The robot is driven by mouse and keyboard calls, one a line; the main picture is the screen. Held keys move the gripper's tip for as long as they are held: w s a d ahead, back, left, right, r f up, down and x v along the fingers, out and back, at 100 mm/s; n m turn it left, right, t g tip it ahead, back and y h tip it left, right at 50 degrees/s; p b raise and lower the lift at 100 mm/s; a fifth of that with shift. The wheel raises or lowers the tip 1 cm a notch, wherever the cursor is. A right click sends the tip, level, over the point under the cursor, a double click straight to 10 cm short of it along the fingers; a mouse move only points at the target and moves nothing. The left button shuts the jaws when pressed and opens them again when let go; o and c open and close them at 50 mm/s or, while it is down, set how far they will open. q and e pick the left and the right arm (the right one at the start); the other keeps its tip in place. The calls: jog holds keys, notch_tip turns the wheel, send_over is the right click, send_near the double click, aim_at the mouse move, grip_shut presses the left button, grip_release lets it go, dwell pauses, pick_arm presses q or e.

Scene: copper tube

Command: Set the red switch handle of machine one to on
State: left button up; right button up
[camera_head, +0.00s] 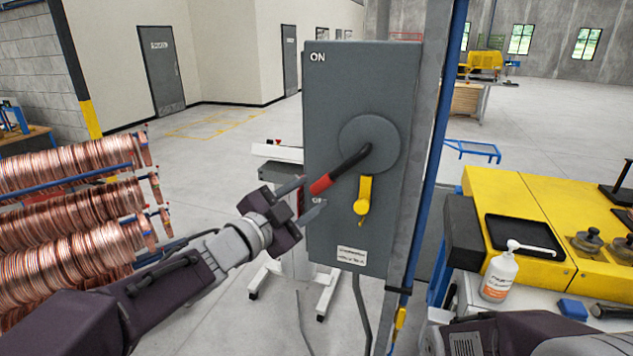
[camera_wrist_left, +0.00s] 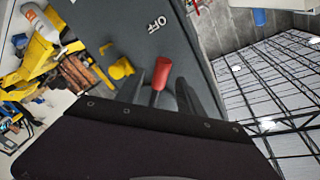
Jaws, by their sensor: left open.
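The grey switch box (camera_head: 335,110) of the machine stands on a post, with ON at its top and OFF lower down. Its switch handle is a black lever from a round hub, ending in a red grip (camera_head: 322,184). The lever points down and left, with the grip beside the OFF label. My left gripper (camera_head: 313,192) is open at the end of the red grip. In the left wrist view the red grip (camera_wrist_left: 161,75) shows between the dark fingers (camera_wrist_left: 160,88); contact cannot be told. My right gripper is out of view.
A yellow latch (camera_head: 363,195) sits below the hub. Copper coils (camera_head: 70,220) fill a rack at the left. A yellow machine (camera_head: 540,215) and a white bottle (camera_head: 499,273) are at the right. A blue-edged post (camera_head: 435,150) adjoins the box.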

aim_at(319, 187)
pick_arm(q)
jog(key=p+x, duration=0.1)
jog(key=x, duration=0.4)
jog(key=shift+d+r+p, duration=0.1)
jog(key=shift+r+p, duration=0.1)
jog(key=shift+p, duration=0.15)
jog(key=shift+w+d+f, duration=0.1)
jog(key=shift+w, duration=0.2)
jog(key=shift+s, duration=0.2)
grip_shut()
dwell(0.5)
